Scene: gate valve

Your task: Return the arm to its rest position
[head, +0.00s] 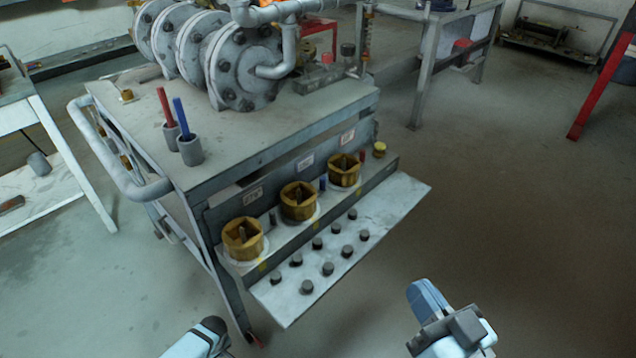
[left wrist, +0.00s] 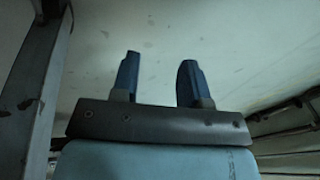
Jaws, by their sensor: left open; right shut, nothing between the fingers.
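My right gripper (head: 427,298) shows at the lower right of the head view. Its blue fingers are shut with nothing between them, in front of and to the right of the cart's sloping panel, apart from it. Part of my left arm (head: 198,340) shows at the bottom edge, left of the middle. In the left wrist view my left gripper (left wrist: 159,82) has its two blue fingers apart and empty, with a pale plain surface behind them. A grey post stands at the left of that view.
A grey cart (head: 290,130) carries flanged pipework (head: 240,70) and red and blue rods in cups. Its front has several brass valve sockets (head: 298,201) and a sloping panel (head: 375,215) with black knobs. A handrail (head: 120,165) juts out left.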

